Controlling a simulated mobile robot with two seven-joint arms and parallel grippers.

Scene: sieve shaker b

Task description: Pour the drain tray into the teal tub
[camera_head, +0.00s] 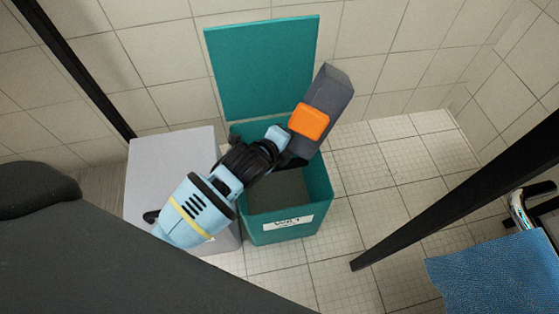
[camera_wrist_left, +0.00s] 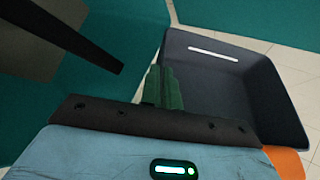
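The teal tub (camera_head: 322,190) stands open on the floor, with a white label on its front. The drain tray (camera_head: 335,88) is dark grey and held in the air over the tub's back right side, steeply tilted, its lower end toward the tub opening. In the left wrist view the tray (camera_wrist_left: 270,100) shows a white strip on its wall, and its visible inside looks empty. My left gripper (camera_wrist_left: 165,88) has its green fingers close together at the tray's near wall, shut on it. An orange part (camera_head: 309,122) at the hand hides some of the tray. My right gripper is out of view.
The tub's teal lid (camera_head: 262,68) stands up against the tiled wall. A pale grey box (camera_head: 160,160) is close at the tub's left. A dark bar (camera_head: 450,195) and a blue seat (camera_head: 495,270) are at the right. Floor right of the tub is clear.

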